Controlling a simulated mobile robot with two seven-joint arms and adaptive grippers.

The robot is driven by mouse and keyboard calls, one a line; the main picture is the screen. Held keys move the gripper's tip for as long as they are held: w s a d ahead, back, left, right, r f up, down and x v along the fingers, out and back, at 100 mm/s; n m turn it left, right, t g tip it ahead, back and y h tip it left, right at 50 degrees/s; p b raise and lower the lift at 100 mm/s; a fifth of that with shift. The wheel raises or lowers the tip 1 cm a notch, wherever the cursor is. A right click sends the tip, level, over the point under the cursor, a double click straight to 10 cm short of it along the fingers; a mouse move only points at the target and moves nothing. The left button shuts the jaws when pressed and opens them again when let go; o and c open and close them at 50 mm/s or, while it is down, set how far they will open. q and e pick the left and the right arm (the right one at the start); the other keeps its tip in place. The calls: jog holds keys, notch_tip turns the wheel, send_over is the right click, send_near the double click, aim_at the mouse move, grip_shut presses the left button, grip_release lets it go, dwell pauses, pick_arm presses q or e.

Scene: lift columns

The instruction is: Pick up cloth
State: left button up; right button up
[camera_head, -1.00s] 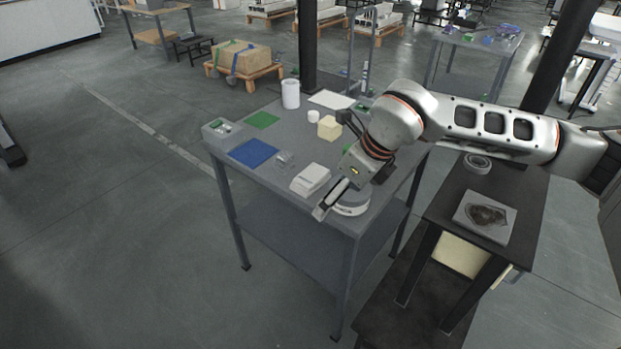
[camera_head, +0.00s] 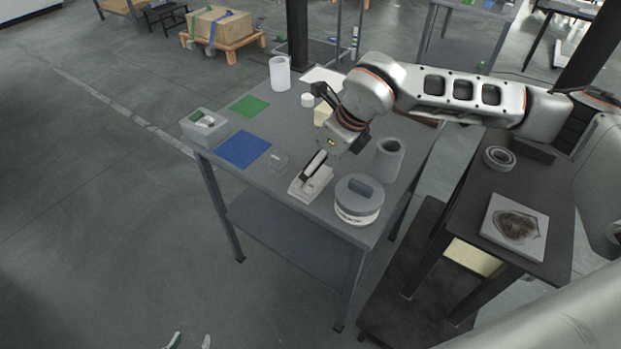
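A white folded, cloth-like stack (camera_head: 306,190) lies near the front edge of the grey table (camera_head: 285,212). My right gripper (camera_head: 314,168), on the arm from the right, points down at this stack. Its pale finger overlaps the stack in the picture and partly hides it. I cannot tell whether it touches or grips the stack. My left gripper (camera_head: 191,341) shows only as two pale fingertips at the bottom edge, set apart, with bare floor between them. It is far from the table.
A round lidded tub (camera_head: 359,203) and a grey cylinder (camera_head: 388,160) stand right of the stack. A small clear object (camera_head: 279,161), a blue sheet (camera_head: 244,149) and a green sheet (camera_head: 250,106) lie left. A dark side table (camera_head: 475,208) stands to the right.

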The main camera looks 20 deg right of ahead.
aim_at(314, 178)
jog(key=x, duration=0.5)
jog(key=shift+d, duration=0.1)
jog(key=c, duration=1.1)
jog(key=shift+c, duration=0.2)
jog(key=shift+r, duration=0.1)
notch_tip(314, 178, up, 20)
jog(key=shift+p, duration=0.4)
jog(key=shift+o, duration=1)
jog(key=shift+c, duration=0.6)
